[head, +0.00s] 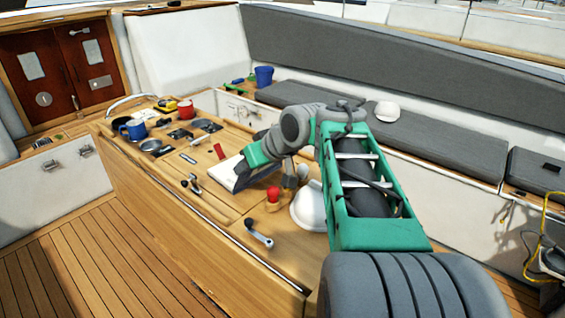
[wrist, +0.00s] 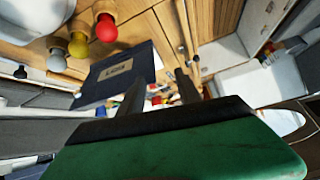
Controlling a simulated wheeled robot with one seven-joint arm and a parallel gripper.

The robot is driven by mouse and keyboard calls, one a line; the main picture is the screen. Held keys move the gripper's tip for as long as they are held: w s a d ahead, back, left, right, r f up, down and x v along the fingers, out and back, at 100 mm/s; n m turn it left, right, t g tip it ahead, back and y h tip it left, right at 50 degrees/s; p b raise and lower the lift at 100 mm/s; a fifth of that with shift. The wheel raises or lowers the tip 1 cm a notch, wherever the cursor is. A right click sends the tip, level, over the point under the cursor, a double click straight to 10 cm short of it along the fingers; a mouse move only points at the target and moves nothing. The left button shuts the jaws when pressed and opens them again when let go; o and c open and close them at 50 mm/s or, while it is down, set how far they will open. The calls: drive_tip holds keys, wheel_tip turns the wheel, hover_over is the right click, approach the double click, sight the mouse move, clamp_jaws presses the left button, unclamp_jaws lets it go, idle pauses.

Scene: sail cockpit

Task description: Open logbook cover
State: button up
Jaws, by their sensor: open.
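The logbook lies on the wooden table. In the head view its white pages (head: 226,169) show on the left, and a dark blue part lies to their right, partly behind my gripper. In the wrist view the dark blue cover (wrist: 108,82) faces the camera with a pale label on it. The cover looks raised at an angle from the pages, but I cannot tell how far. My gripper (head: 243,176) is at the logbook, fingers apart. In the wrist view, one finger of my gripper (wrist: 160,88) overlaps the cover's edge and the other is clear of it.
A red-topped peg (head: 273,194), other pegs and a white dome (head: 309,207) stand just right of the logbook. A winch handle (head: 259,236) lies nearer. Mugs, including a blue one (head: 134,130), and small items crowd the far end. The table's front left is fairly clear.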

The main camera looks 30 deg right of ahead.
drive_tip(key=d+t+b, duration=0.1)
drive_tip(key=d, duration=0.3)
drive_tip(key=w+d+f+b, duration=0.1)
drive_tip(key=d+b, duration=0.1)
drive_tip(key=d, duration=0.3)
drive_tip(key=w+d+f+t+b, duration=0.1)
drive_tip(key=d, duration=0.3)
drive_tip(key=shift+d+f+n+t+y, duration=0.15)
drive_tip(key=shift+f+n+t+y, duration=0.15)
drive_tip(key=shift+y, duration=0.1)
drive_tip(key=s+d+t+b, duration=0.2)
drive_tip(key=s+d, duration=0.1)
drive_tip(key=d, duration=0.3)
drive_tip(key=w+a+f+n, duration=0.1)
drive_tip(key=w, duration=0.6)
drive_tip(key=shift+a+f+y, duration=0.4)
clamp_jaws()
